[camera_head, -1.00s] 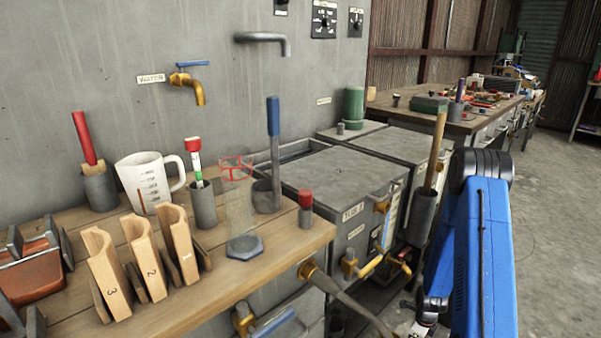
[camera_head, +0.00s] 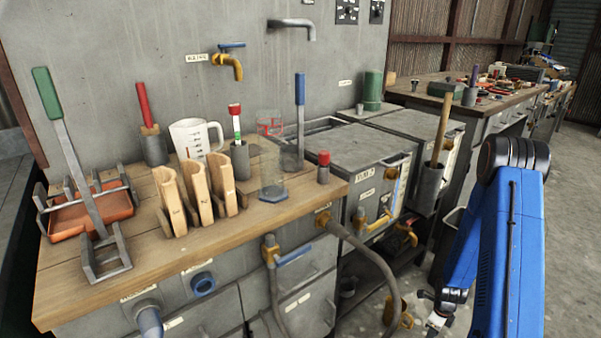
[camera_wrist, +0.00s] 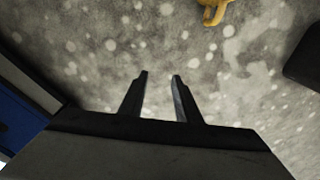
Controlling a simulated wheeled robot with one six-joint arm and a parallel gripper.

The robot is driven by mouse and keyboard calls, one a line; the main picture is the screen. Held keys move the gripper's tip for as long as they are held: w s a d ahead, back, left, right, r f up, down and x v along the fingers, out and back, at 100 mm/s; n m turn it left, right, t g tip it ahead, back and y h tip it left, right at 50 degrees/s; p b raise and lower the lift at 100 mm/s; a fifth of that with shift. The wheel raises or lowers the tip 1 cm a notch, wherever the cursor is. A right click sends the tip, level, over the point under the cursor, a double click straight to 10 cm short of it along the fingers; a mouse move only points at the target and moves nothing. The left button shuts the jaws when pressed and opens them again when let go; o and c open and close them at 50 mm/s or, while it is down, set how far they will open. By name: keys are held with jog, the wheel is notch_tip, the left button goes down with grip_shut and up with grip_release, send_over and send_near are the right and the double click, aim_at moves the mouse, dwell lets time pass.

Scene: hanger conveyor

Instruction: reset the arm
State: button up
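My blue arm (camera_head: 492,250) hangs folded at the right side of the head view, with its black joint on top. The end of the arm is low, near the bottom edge, and its fingers are not clear there. In the wrist view my gripper (camera_wrist: 160,95) has two dark fingers standing apart with nothing between them. Below them is speckled grey floor.
A wooden bench (camera_head: 230,232) holds wooden holders (camera_head: 197,190), a white measuring jug (camera_head: 195,138), a glass cylinder (camera_head: 271,175) and an orange tray (camera_head: 92,215). Grey tanks (camera_head: 358,150) stand right of it. A yellow fitting (camera_wrist: 213,10) shows in the wrist view. Open floor lies at right.

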jog(key=a+r+n+t, duration=0.1)
jog(key=a+r+n, duration=0.25)
jog(key=r, duration=0.75)
jog(key=s+a+r+n, duration=0.1)
jog(key=a+r+n, duration=0.3)
jog(key=r, duration=0.7)
jog(key=a+r+n+t, duration=0.15)
jog(key=r+n, duration=0.35)
jog(key=r, duration=0.7)
jog(key=s+a+r+n+t, duration=0.1)
jog(key=s+a+r+n, duration=0.4)
jog(key=s, duration=0.7)
jog(key=s+a+r+n+t, duration=0.1)
jog(key=s+a+r+n, duration=0.4)
jog(key=s+r+n, duration=0.4)
jog(key=s+r, duration=0.3)
jog(key=r, duration=0.2)
jog(key=shift+s+a+r+n, duration=0.15)
jog(key=shift+s+a+n, duration=0.1)
jog(key=shift+a+n, duration=0.15)
